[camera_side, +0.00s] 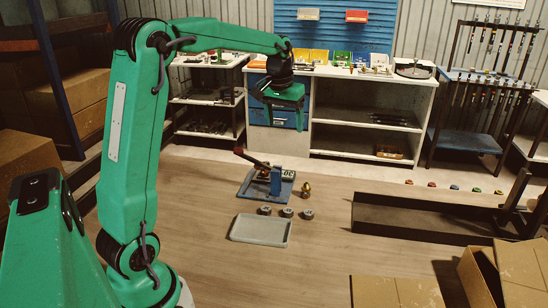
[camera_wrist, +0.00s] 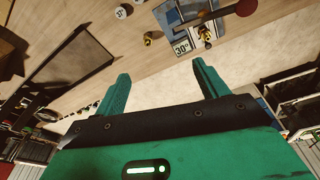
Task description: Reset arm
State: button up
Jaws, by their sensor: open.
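My gripper (camera_side: 286,118) is raised high above the floor in the side view, in front of the workbench, with its fingers pointing down. Its two green fingers are spread apart with nothing between them in the wrist view (camera_wrist: 160,72). The hose crimper (camera_side: 275,182), a blue press with a red-ended lever, stands on a blue base on the wooden floor, well below my gripper. A brass fitting (camera_side: 306,189) stands to its right. Three grey dies (camera_side: 286,212) sit in a row in front of it.
An empty grey tray (camera_side: 260,231) lies in front of the dies. A dark trough (camera_side: 430,220) is to the right, with several coloured caps (camera_side: 454,187) behind it. Cardboard boxes (camera_side: 398,291) are at front right. The workbench (camera_side: 360,110) stands behind. Floor between is clear.

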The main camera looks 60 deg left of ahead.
jog(key=s+d+r+m+t, duration=0.2)
jog(key=s+d+r+m, duration=0.15)
jog(key=s+d, duration=0.7)
jog(key=s+d+f+m+t, duration=0.1)
jog(key=s+d+f, duration=0.1)
jog(key=s+d, duration=0.2)
jog(key=s+d+f+m, duration=0.1)
jog(key=s+d, duration=0.3)
jog(key=s, duration=0.4)
jog(key=shift+f+t+h, duration=0.4)
jog(key=shift+f, duration=0.4)
